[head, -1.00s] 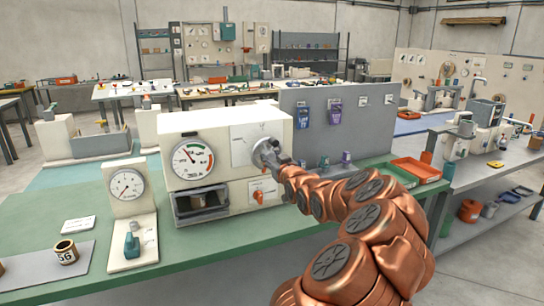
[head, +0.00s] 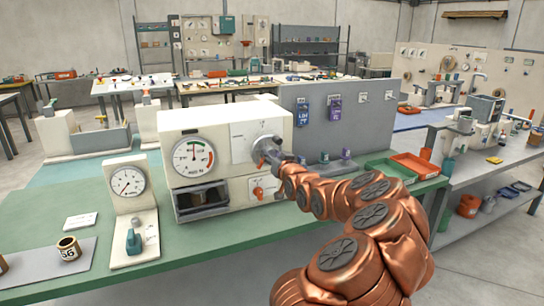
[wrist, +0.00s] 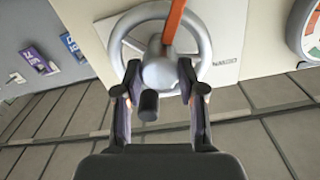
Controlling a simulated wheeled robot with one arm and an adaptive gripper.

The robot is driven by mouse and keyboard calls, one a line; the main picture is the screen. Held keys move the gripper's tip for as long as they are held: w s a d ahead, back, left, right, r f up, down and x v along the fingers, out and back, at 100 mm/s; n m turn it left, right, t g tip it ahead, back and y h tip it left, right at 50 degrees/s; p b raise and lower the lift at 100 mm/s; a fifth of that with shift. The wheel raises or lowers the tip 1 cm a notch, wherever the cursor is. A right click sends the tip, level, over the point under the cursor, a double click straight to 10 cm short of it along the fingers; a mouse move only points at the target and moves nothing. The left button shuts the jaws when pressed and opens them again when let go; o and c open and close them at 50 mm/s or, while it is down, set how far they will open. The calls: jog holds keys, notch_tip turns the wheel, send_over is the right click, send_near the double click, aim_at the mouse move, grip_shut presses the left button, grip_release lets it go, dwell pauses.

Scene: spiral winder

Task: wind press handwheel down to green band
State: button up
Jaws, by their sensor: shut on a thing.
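The grey handwheel (wrist: 203,35) with an orange spoke sits on the cream press housing (head: 215,180). In the head view the handwheel (head: 263,145) is partly covered by my gripper (head: 281,156). In the wrist view my gripper's fingers (wrist: 160,92) are shut around the handwheel's hub area, with a dark crank knob (wrist: 149,105) between them. The big press gauge (head: 193,158) on the housing front has a green and a red arc on its right side. Its needle points about straight up, left of most of the green arc.
A smaller gauge stand (head: 128,184) with a teal lever is left of the press on the green bench (head: 220,226). A grey panel (head: 366,110) stands behind. Red and green trays (head: 414,167) lie to the right.

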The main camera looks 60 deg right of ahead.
jog(key=o, duration=1.1)
jog(key=shift+o, duration=0.2)
jog(key=v, duration=1.2)
